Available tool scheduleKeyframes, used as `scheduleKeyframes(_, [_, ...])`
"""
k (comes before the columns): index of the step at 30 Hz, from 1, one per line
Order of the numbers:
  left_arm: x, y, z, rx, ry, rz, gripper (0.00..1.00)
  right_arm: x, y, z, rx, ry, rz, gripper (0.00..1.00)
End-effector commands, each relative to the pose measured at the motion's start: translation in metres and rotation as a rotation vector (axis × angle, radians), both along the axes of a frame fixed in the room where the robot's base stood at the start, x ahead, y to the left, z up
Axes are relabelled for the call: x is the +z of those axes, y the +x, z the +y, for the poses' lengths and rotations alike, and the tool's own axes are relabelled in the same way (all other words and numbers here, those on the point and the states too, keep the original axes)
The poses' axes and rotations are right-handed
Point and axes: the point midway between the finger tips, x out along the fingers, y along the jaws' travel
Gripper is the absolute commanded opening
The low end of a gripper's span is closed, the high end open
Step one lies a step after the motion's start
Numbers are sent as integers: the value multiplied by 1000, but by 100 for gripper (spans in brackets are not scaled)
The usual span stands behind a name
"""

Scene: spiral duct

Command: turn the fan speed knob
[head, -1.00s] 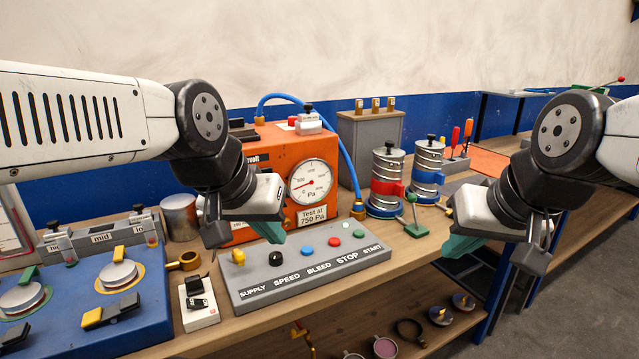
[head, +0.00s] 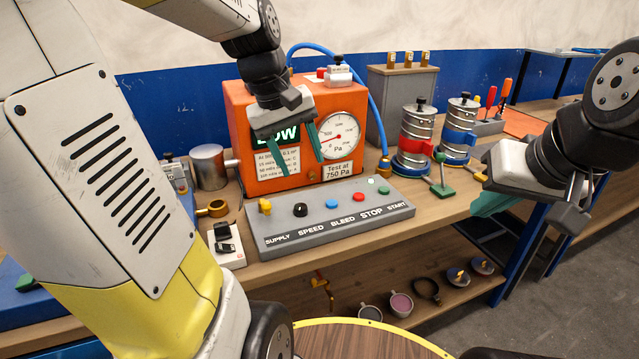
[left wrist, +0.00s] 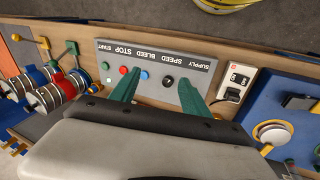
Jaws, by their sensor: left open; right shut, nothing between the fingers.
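The fan speed knob is the black knob (head: 300,209) above the word SPEED on the grey control panel (head: 390,213). It also shows in the left wrist view (left wrist: 168,80), between the two fingers in the picture. My left gripper (head: 296,168) is open with green fingers pointing down, in front of the orange tester (head: 240,110) and above the knob, apart from it. It also shows in the left wrist view (left wrist: 158,92). My right gripper (head: 490,203) is at the right, right of the panel, shut and empty.

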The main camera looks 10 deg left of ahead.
Motion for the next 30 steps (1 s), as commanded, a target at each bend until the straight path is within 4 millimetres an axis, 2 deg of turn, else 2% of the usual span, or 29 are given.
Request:
scheduleKeyframes(1, [-10,18,8,74,-27,67,54,0,0,0,0,0,0,0])
scheduleKeyframes(6, [-46,66,33,324,-109,273,54,0,0,0,0,0,0,0])
scheduleKeyframes(12, [-93,104,59,563,-175,466,54,0,0,0,0,0,0,0])
scheduleKeyframes(15, [-109,112,67,632,-191,524,54,0,0,0,0,0,0,0])
scheduleKeyframes(20, [-122,117,70,675,-200,560,54,0,0,0,0,0,0,0])
scheduleKeyframes(30, [-168,111,51,674,-200,561,54,0,0,0,0,0,0,0])
